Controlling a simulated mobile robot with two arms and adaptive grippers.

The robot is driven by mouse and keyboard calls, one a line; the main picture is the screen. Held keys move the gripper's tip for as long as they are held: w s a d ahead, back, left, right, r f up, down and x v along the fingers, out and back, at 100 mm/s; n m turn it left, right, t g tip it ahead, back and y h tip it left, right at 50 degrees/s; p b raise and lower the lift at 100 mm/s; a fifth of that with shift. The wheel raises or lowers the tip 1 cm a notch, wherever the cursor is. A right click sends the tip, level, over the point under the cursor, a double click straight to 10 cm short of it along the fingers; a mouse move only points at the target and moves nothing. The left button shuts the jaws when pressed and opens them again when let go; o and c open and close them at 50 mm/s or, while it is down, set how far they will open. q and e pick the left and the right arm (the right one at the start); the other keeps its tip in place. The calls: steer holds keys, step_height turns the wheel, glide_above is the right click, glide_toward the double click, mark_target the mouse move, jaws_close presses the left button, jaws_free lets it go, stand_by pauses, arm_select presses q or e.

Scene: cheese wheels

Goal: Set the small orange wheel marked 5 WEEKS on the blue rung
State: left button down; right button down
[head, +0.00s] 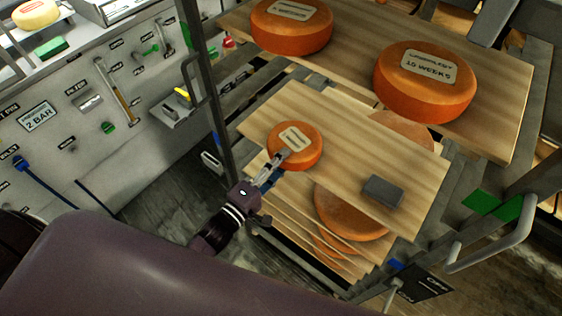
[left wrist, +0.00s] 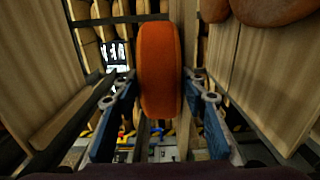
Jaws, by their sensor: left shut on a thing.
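A small orange cheese wheel (head: 310,157) with a pale label shows at the left part of a wooden board (head: 345,150); its print is too small to read. My left gripper (head: 283,160) is shut on this wheel from its near left side. In the left wrist view the wheel (left wrist: 160,70) stands edge-on between the two fingers. I cannot tell whether the wheel touches the board. A small blue patch (head: 396,265) shows low on the rack; I cannot tell if it marks the blue rung. My right gripper is not in view.
A dark grey block (head: 383,191) lies on the board's right part. Larger wheels sit on the board above, one marked 10 WEEKS (head: 425,95), and another wheel (head: 350,215) below. A dark rack post (head: 207,80) stands left. Green marks (head: 480,202) show on the right.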

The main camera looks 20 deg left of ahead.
arm_select(q)
steer(key=shift+w+r, duration=0.1)
steer(key=shift+r, duration=0.05)
stand_by(0.4)
steer(key=c, duration=1.1)
jaws_free()
steer(key=shift+s+f, duration=0.2)
steer(key=shift+f, duration=0.3)
steer(key=v, duration=1.2)
steer(key=shift+r, duration=0.35)
